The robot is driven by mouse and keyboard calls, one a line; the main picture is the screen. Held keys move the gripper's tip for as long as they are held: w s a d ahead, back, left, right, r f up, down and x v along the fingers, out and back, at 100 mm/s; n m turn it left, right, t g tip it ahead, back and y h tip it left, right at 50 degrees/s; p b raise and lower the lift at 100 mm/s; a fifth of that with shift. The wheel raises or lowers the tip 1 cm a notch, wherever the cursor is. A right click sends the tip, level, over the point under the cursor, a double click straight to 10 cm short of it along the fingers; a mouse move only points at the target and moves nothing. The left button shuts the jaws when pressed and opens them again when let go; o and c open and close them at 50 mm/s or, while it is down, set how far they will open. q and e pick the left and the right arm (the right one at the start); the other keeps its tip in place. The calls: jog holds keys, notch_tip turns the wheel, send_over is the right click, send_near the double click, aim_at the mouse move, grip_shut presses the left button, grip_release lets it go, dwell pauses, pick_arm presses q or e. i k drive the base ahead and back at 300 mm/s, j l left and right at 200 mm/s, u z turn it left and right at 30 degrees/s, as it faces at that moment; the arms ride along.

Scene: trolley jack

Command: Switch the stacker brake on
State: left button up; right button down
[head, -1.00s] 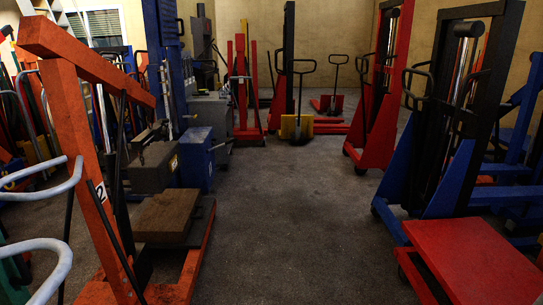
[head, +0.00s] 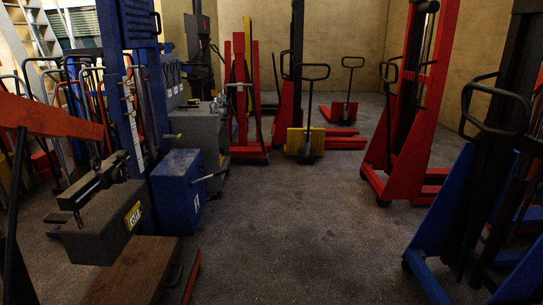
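Several stackers stand in the head view. I cannot tell which one the task means, and no brake can be made out. A red stacker (head: 408,165) with a dark handle stands right of the aisle. A blue and black stacker (head: 435,240) with a black loop handle is nearer, at the right edge. A stacker with a black mast and red base (head: 287,118) stands at the back centre, partly behind a black loop handle. A narrower red lift (head: 240,105) is left of it. Neither gripper is in view.
Bare dark floor (head: 290,235) runs up the middle. On the left are a blue machine (head: 178,193), a dark grey box (head: 105,235), a wooden block (head: 130,270) and an orange-red crane arm (head: 45,118). A small red pallet truck (head: 342,112) stands at the back.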

aim_at(213, 198)
jog(key=i, duration=2.1)
jog(key=i+l+u, duration=0.1)
jog(key=i+u, duration=0.15)
jog(key=i, duration=0.25)
jog(key=i+l+u, duration=0.15)
jog(key=i+u, duration=0.15)
jog(key=i, duration=0.2)
jog(key=i+l+u, duration=0.25)
jog(key=i, duration=0.25)
jog(key=i+l+u, duration=0.3)
jog(key=i+l, duration=0.15)
jog(key=i+l+u, duration=0.55)
jog(key=l+u, duration=0.25)
jog(key=i+l+u, duration=0.15)
jog(key=l+u, duration=0.15)
jog(key=l, duration=0.15)
jog(key=i+l+u, duration=0.1)
jog(key=l+u, duration=0.15)
jog(key=l, duration=0.15)
